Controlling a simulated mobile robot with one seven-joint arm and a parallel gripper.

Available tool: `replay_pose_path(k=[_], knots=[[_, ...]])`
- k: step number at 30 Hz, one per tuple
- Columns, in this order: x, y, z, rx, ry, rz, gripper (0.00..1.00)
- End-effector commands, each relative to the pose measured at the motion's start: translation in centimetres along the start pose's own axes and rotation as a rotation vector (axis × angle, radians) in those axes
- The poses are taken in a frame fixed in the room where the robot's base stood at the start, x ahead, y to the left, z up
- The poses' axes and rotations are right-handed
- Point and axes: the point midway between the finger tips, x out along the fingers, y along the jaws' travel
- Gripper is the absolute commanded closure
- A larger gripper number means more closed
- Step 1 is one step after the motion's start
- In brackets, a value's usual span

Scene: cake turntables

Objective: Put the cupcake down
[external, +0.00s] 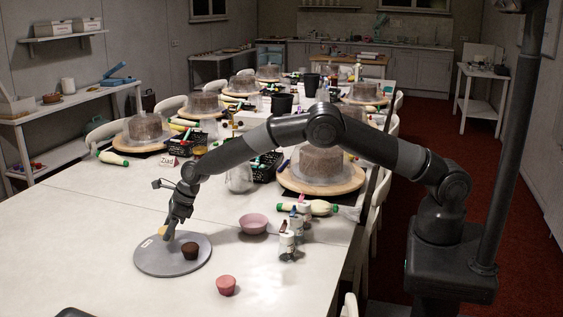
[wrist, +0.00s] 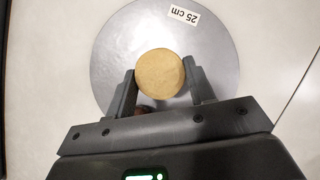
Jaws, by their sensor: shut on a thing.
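A yellow cupcake (wrist: 160,73) is between the two fingers of my gripper (wrist: 160,85), which is shut on it. In the external view the cupcake (external: 164,232) shows partly behind my gripper (external: 170,228). It is over the round grey board (external: 160,266), near its left back part; I cannot tell whether it touches the board. The board also shows in the wrist view (wrist: 112,50), with a "25 cm" label on it. A dark brown cupcake (external: 190,251) stands on the board to the right of the gripper; in the wrist view it is mostly hidden behind the gripper.
A pink cupcake (external: 226,285) stands on the white table (external: 90,235) right of the board. A pink bowl (external: 254,224) and several small bottles (external: 287,243) stand farther right. A turntable with a covered cake (external: 321,178) is behind them. The table left of the board is clear.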

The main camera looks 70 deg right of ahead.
Motion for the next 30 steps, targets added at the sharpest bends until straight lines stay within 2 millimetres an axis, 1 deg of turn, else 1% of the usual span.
replay_pose_path(k=[3, 6, 17, 18, 25, 26, 30], knots=[[1.7, 0.0, -1.1, 0.001, 0.003, 0.001, 0.77], [2.7, 0.0, -1.6, 0.000, 0.002, 0.001, 0.77], [3.1, 0.0, -1.9, 0.000, 0.001, 0.000, 0.77], [3.1, 0.0, -1.9, 0.000, 0.001, 0.000, 0.49], [3.1, 0.0, -1.9, 0.000, 0.001, 0.000, 0.31], [3.1, 0.0, -1.8, 0.000, 0.001, 0.000, 0.29], [3.1, 0.0, -1.8, 0.000, 0.001, 0.000, 0.29]])
